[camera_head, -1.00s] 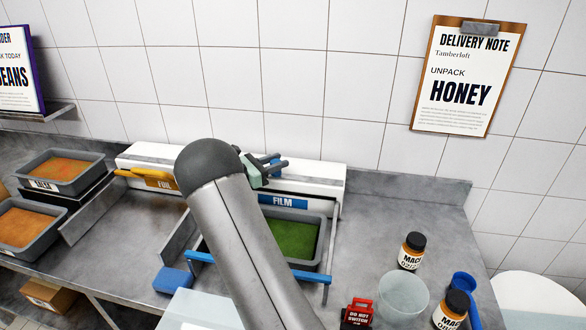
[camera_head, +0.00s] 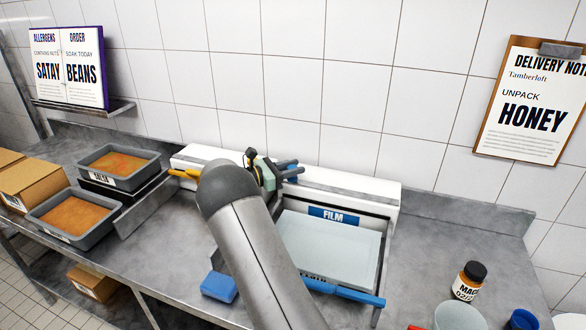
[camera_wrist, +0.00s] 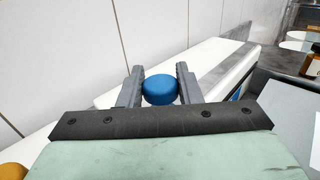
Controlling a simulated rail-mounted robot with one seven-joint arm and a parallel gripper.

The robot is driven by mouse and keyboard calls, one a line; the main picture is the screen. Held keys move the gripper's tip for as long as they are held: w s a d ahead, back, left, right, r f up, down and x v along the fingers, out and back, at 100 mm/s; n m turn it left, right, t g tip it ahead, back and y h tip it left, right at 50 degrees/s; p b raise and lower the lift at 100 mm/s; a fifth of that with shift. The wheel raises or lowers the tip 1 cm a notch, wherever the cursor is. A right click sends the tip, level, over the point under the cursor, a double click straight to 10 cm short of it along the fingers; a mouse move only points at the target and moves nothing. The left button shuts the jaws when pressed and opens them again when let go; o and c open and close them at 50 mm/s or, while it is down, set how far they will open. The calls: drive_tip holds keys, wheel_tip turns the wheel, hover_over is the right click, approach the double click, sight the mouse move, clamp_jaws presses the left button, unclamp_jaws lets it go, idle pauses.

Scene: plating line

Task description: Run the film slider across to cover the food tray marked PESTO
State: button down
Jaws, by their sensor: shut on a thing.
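My gripper (camera_head: 287,171) is shut on a round blue knob (camera_wrist: 159,89), which sits between the two fingers in the wrist view. The knob is at the white film dispenser (camera_head: 345,188), behind the blue FILM label (camera_head: 333,214). A pale sheet (camera_head: 335,247) lies below the label, where the green-filled tray showed earlier. No green shows there now. Dark lettering at the sheet's front edge is too hidden to read. A blue bar (camera_head: 355,296) runs along the front, partly behind my arm.
Orange foil handle (camera_head: 185,174) is left of my arm. Two trays of orange food, a rear tray (camera_head: 144,158) and a front tray (camera_head: 43,219), stand at left. A blue sponge (camera_head: 219,287) lies on the counter. A labelled jar (camera_head: 469,282) stands at right.

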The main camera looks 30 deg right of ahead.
drive_tip(key=c, duration=1.1)
unclamp_jaws()
drive_tip(key=shift+o, duration=0.2)
drive_tip(key=w+a+b, duration=0.1)
drive_tip(key=a+b, duration=0.2)
drive_tip(key=a, duration=1.4)
drive_tip(key=shift+a+b, duration=0.2)
drive_tip(key=shift+b, duration=0.2)
drive_tip(key=shift+w, duration=0.1)
